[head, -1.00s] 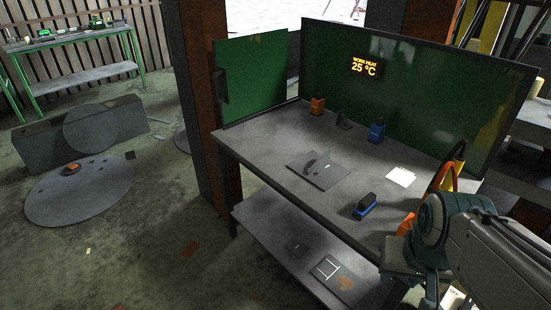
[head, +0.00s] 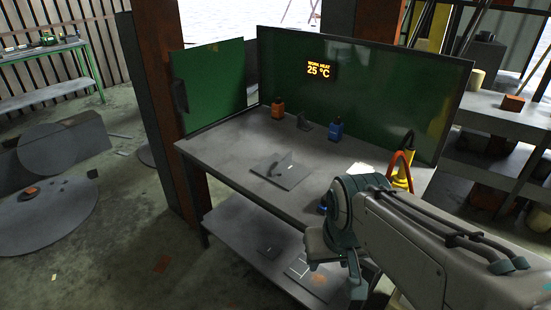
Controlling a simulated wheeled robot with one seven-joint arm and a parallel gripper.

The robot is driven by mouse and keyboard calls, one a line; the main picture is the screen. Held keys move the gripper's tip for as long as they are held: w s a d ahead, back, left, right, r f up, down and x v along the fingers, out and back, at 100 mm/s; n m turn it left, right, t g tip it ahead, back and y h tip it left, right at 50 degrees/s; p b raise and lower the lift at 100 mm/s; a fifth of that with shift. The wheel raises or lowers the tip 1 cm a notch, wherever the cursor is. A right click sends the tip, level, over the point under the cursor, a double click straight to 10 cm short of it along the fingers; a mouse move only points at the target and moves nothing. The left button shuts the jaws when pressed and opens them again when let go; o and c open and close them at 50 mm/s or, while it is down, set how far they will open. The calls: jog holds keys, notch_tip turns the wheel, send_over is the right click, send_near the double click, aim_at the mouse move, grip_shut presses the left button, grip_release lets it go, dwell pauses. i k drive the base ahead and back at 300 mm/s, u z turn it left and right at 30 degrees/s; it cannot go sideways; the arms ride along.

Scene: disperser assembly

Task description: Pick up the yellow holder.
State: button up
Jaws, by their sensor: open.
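A yellow holder (head: 403,180) with a dark upper part stands upright at the right end of the workbench, by the green back panel. A red-orange curved piece (head: 391,161) arches beside it. My arm covers the area in front of and below it. My gripper (head: 344,273) hangs in front of the bench's near right side, to the left of and nearer than the holder. It is open, with nothing seen between its jaws, though its fingers are small and partly hidden. It is apart from the holder.
On the bench (head: 225,147) stand an orange bottle (head: 278,108), a blue bottle (head: 336,130), a small dark bracket (head: 304,122) and a grey plate with an upright piece (head: 283,172). Another blue object (head: 323,207) is mostly hidden by my arm. A loaded shelf (head: 490,122) stands at right.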

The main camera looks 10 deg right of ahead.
aim_at(401, 177)
jog(key=z, duration=0.05)
jog(key=k, duration=0.55)
jog(key=u, duration=0.2)
jog(key=i, duration=0.5)
jog(key=z, duration=0.65)
jog(key=i, duration=0.75)
jog(key=z, duration=0.7)
